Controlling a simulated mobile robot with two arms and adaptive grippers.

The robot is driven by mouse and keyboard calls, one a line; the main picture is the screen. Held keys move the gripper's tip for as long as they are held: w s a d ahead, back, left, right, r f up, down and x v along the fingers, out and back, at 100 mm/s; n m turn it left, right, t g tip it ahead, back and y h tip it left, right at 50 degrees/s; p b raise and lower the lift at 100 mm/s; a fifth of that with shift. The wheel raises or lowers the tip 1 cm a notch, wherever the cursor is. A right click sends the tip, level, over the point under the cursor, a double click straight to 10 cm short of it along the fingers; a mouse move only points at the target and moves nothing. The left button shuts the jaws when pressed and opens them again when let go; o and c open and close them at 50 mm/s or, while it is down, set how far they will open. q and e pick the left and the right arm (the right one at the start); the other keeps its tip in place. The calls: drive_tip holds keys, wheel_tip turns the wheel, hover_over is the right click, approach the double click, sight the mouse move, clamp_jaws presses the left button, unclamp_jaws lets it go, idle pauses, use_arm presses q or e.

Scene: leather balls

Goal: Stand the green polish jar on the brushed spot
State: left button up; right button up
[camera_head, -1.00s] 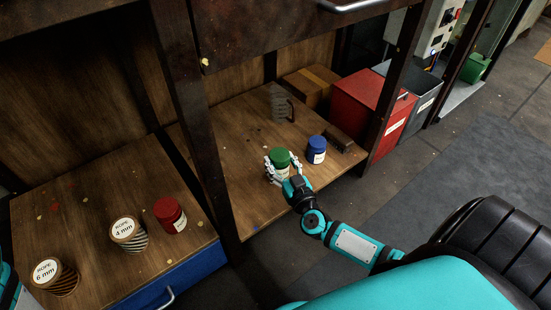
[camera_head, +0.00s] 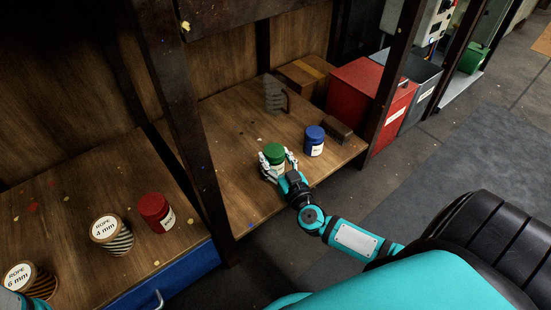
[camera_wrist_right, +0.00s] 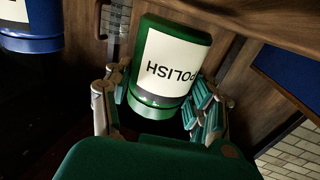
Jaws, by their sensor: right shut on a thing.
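The green polish jar (camera_head: 274,155) stands upright, or nearly so, at the front of the wooden shelf in the head view. My right gripper (camera_head: 277,162) is shut on it, a finger on either side. In the right wrist view the jar (camera_wrist_right: 166,67) fills the space between the fingers (camera_wrist_right: 160,105), its white POLISH label facing the camera upside down. I cannot tell whether its base touches the shelf. I cannot make out the brushed spot.
A blue jar (camera_head: 314,141) stands just right of the green jar, with a dark brown block (camera_head: 339,132) beyond it. A grey handled vessel (camera_head: 274,95) stands at the back. A dark post (camera_head: 185,130) separates this shelf from the left one, holding a red jar (camera_head: 156,212).

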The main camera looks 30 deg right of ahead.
drive_tip(key=shift+f, duration=0.5)
drive_tip(key=o, duration=1.4)
